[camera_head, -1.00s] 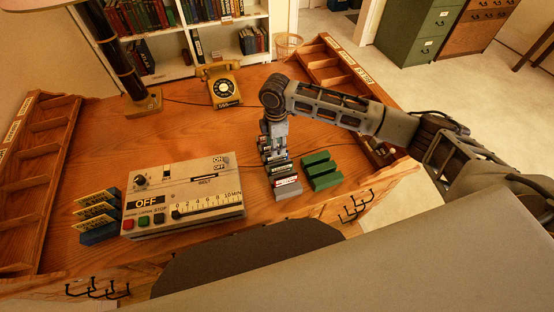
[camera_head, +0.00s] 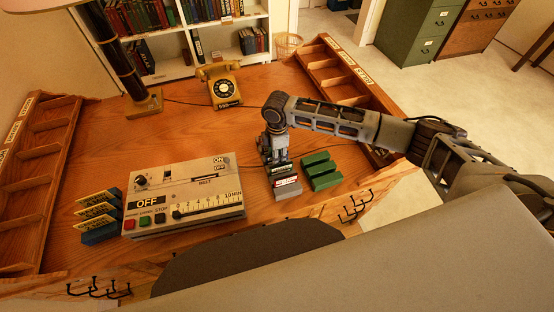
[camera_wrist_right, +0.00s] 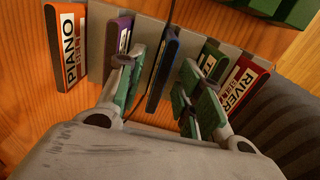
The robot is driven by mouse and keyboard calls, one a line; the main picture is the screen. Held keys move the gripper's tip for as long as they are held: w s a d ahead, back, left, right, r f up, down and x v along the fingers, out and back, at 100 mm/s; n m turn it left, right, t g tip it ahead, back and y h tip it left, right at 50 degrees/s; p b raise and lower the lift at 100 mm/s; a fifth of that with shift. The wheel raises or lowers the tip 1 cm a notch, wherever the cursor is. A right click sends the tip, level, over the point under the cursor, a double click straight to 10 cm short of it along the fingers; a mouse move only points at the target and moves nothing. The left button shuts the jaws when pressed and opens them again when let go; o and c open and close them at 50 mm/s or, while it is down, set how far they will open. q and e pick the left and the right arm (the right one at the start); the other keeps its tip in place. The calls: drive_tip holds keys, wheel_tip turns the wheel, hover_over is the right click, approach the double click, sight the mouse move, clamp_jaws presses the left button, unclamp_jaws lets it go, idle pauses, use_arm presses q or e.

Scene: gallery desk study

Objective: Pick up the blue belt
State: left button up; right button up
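The blue belt, a thin dark-blue upright slab (camera_wrist_right: 164,72), stands in a grey rack (camera_wrist_right: 98,45) in the right wrist view. An orange belt marked PIANO (camera_wrist_right: 66,50) and a purple belt (camera_wrist_right: 119,40) stand left of it. A green belt (camera_wrist_right: 213,60) and a red belt marked RIVER (camera_wrist_right: 241,87) stand right of it. My right gripper (camera_wrist_right: 158,88) is open, its green-padded fingers on either side of the blue belt with visible gaps. In the head view the right gripper (camera_head: 274,155) points down over the rack (camera_head: 288,194) and hides part of it. My left gripper is out of view.
A green empty rack (camera_head: 321,172) stands close right of the grey one. A beige machine (camera_head: 185,192) with buttons and blue holders with yellow cards (camera_head: 98,215) stand left. Wooden pigeonhole racks (camera_head: 350,85) line the sides. The desk's middle behind is clear.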

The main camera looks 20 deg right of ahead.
drive_tip(key=shift+f, duration=0.3)
clamp_jaws()
idle(0.3)
